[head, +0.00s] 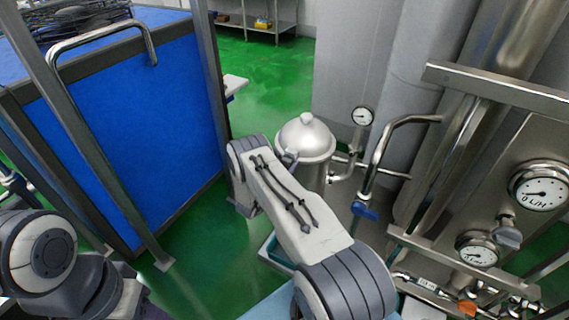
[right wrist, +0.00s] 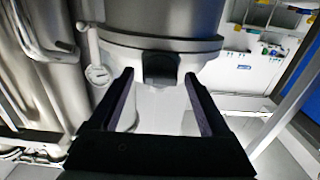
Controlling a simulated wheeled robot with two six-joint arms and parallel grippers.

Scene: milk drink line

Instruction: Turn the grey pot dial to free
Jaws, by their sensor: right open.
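The grey pot (head: 305,145) is a steel vessel with a domed lid in the middle of the head view. In the right wrist view a dark, blocky dial (right wrist: 160,68) sits on the pot's steel rim band (right wrist: 115,42). My right gripper (right wrist: 159,76) is open, with one dark finger on each side of the dial in that view. I cannot tell whether the fingers touch it. My right arm (head: 290,205) reaches toward the pot and hides part of its front. The dial's markings cannot be read. My left arm shows at the lower left; its gripper is out of frame.
A blue-panelled, framed enclosure (head: 130,120) stands at the left. Steel pipes, gauges (head: 540,190) and a blue-handled valve (head: 365,211) crowd the right side. A small gauge (right wrist: 98,74) is left of the dial in the wrist view. Green floor (head: 265,75) is clear behind.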

